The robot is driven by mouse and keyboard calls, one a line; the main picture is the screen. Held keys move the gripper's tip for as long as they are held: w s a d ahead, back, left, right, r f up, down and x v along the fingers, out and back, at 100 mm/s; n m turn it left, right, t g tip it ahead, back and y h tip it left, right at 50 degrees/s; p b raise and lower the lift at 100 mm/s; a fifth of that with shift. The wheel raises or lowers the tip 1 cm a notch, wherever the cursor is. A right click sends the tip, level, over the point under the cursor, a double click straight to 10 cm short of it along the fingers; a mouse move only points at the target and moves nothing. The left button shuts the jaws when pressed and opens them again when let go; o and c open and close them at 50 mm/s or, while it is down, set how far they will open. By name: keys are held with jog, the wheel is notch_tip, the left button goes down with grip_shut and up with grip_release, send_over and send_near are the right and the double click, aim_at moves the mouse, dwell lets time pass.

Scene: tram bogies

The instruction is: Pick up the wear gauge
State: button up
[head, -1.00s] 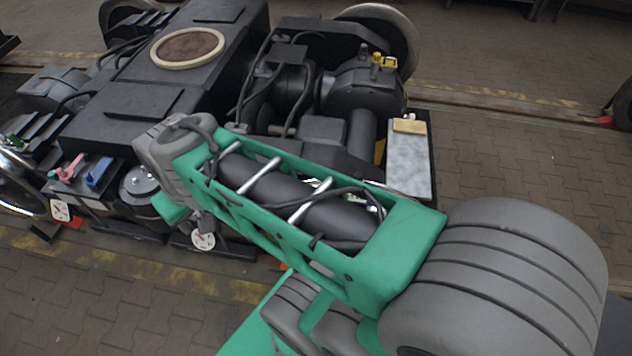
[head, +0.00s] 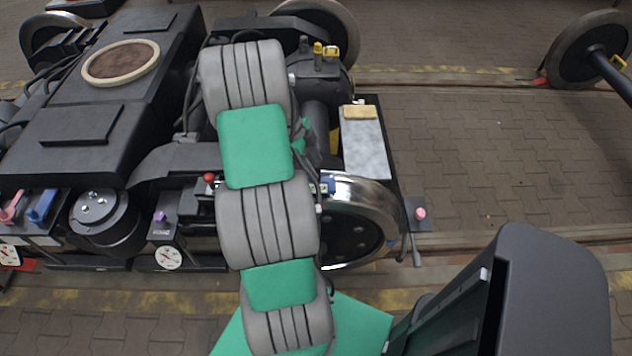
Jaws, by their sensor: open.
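I cannot pick out the wear gauge with certainty. A small blue-and-white item (head: 327,184) shows at the top of the near shiny wheel (head: 375,200), partly behind my arm; I cannot tell whether it is the gauge. My arm stands upright in the middle of the head view and hides part of the bogie. The jaws of my gripper do not show; they are out of sight behind the arm links. Small green pieces show at the arm's right side, too unclear to name.
The dark bogie (head: 70,135) fills the left and middle. A grey plate (head: 367,150) carries a yellow block (head: 360,112). A pink-knobbed part (head: 420,213) sits right of the wheel. Blue (head: 42,205) and pink items lie at left.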

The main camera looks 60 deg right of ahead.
jog(key=shift+x, duration=1)
jog(key=shift+c, duration=0.5)
grip_shut()
